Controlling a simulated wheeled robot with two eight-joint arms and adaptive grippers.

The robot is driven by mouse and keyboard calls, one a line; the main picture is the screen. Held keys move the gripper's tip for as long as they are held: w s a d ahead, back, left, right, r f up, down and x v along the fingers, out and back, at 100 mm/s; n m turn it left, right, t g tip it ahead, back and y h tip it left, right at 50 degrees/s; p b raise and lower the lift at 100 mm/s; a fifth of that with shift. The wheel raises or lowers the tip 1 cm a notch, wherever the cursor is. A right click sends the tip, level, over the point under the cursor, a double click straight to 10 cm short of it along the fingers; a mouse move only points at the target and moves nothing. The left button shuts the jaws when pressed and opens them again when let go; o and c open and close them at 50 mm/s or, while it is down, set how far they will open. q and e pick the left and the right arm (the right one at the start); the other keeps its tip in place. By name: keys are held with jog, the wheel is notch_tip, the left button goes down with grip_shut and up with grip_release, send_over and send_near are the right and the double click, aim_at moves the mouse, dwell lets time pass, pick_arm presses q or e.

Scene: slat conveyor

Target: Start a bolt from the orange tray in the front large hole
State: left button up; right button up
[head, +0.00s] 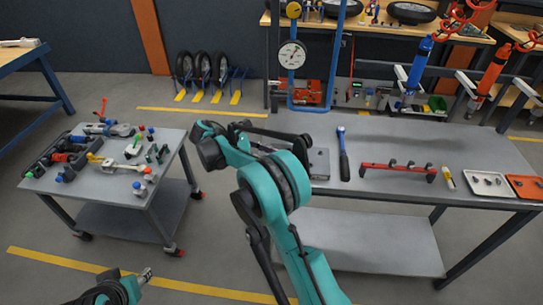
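The orange tray (515,181) lies at the right end of the grey workbench, with a few small dark bolts (534,185) in it. A grey metal block (319,166) sits at the bench's left end, partly hidden behind my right arm. Its holes are too small or hidden to make out, so I cannot tell the front large one. My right arm rises from the bottom and bends over the bench's left end; its gripper (300,141) seems to be by the block, mostly hidden by my arm. My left gripper (146,275) is low at the bottom left, over the floor, away from the bench.
The bench (420,145) also holds a blue-handled wrench (343,156), a red rack (398,171), a small yellow-and-white bottle (447,179) and a white tray (480,190) with small parts. A cart (105,190) crowded with tools stands left. Floor between cart and bench is clear.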

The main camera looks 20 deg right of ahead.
jog(key=v, duration=1.2)
jog(key=shift+d+r, duration=0.1)
